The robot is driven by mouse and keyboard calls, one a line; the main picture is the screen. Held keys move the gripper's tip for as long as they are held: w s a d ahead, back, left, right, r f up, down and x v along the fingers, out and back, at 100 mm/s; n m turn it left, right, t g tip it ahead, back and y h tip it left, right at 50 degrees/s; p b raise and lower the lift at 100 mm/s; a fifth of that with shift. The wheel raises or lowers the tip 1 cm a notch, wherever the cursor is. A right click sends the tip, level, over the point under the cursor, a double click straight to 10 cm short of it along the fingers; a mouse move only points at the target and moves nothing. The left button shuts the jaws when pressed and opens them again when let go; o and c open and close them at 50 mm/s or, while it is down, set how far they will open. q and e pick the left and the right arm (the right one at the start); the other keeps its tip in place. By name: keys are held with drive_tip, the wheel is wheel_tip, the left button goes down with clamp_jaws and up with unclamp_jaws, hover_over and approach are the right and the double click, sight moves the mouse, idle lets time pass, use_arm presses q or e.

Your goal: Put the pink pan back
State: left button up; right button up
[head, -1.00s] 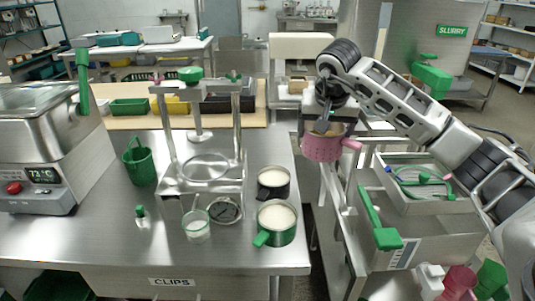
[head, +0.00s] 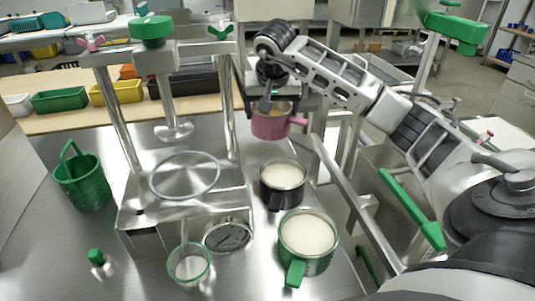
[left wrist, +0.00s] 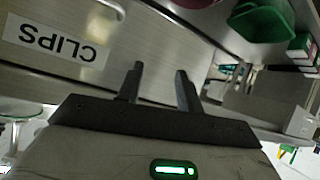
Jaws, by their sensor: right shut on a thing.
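The pink pan (head: 270,125) has a pink side handle and pale contents. It is upright near the far right edge of the steel table (head: 85,235), behind the pan with the black handle (head: 283,187). I cannot tell whether its base touches anything. My right gripper (head: 267,104) is shut on the pink pan at its rim, coming down from above; its fingertips are partly hidden. My left gripper (left wrist: 157,82) shows only in the left wrist view. Its fingers are apart with nothing between them, in front of a drawer labelled CLIPS (left wrist: 57,40).
A green-handled pan (head: 308,243) with pale contents stands at the front right of the table. A metal rail (head: 350,200) runs along the right.

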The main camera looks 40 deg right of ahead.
sight(273, 118)
drive_tip(key=shift+f, duration=4)
drive_tip(key=shift+f, duration=0.1)
drive_tip(key=o, duration=1.1)
drive_tip(key=shift+f, duration=0.1)
drive_tip(key=shift+s+a+r, duration=0.1)
drive_tip(key=shift+r, duration=0.5)
drive_tip(key=v, duration=1.1)
drive_tip(key=shift+s, duration=0.1)
